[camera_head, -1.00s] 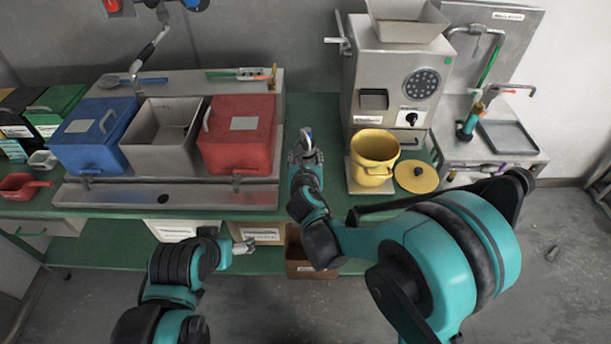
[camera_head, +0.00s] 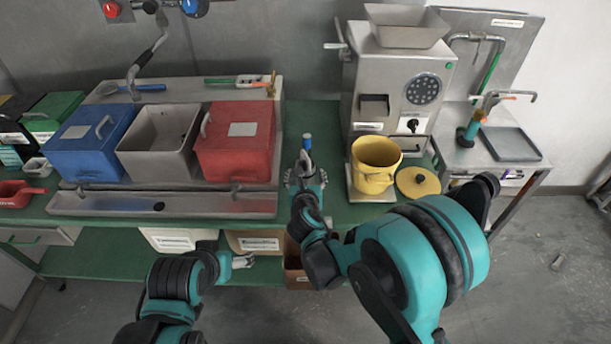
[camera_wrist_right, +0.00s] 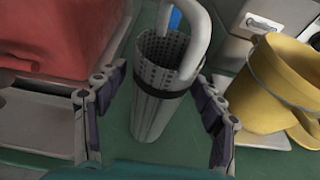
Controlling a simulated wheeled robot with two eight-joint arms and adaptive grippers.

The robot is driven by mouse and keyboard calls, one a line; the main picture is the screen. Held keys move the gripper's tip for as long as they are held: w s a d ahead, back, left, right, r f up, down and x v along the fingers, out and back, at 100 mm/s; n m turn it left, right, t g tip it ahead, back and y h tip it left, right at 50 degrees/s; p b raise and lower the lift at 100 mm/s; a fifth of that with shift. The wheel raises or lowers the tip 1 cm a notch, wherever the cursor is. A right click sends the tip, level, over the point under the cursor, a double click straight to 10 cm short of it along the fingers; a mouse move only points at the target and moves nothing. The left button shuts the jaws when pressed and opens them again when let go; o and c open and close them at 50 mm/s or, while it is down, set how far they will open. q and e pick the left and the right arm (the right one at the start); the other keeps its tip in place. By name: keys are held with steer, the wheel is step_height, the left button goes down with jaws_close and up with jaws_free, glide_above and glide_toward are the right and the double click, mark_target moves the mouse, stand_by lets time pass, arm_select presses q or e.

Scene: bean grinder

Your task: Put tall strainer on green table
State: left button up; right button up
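The tall strainer (camera_wrist_right: 160,85) is a perforated metal cylinder with a looped handle. In the right wrist view it appears to stand upright on the green table (camera_wrist_right: 185,150), between the spread fingers of my right gripper (camera_wrist_right: 155,112). There are gaps between it and both fingers. In the head view the strainer's blue-tipped handle (camera_head: 307,141) shows just beyond my right gripper (camera_head: 306,182), which hides most of its body. The green table (camera_head: 322,125) shows around it. My left gripper (camera_head: 243,261) is low, in front of the lower shelf, too small to read.
A red bin (camera_head: 237,150) stands left of the strainer. A yellow pot (camera_head: 375,165) at the grinder (camera_head: 405,85) stands to its right, with a yellow lid (camera_head: 418,182) beside it. Bare green table lies behind the strainer.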

steer(key=shift+r, duration=0.15)
steer(key=shift+s+r+p, duration=0.2)
steer(key=shift+s+p, duration=0.05)
steer(key=shift+p, duration=0.05)
steer(key=p+v, duration=0.3)
steer(key=v, duration=0.9)
steer(key=s+d+r+m+g+h, duration=0.1)
steer(key=s+d+m+g, duration=0.1)
steer(key=d+m, duration=0.6)
steer(key=s+d+r+m+g+h, duration=0.1)
steer(key=s+d+m+g, duration=0.15)
steer(key=d+m, duration=0.55)
steer(key=s+d+m+g+y, duration=0.1)
steer(key=s+m+g+y, duration=0.1)
steer(key=s+m, duration=1)
steer(key=shift+d+r+m, duration=0.25)
steer(key=shift+d+m, duration=0.15)
steer(key=shift+m, duration=3.6)
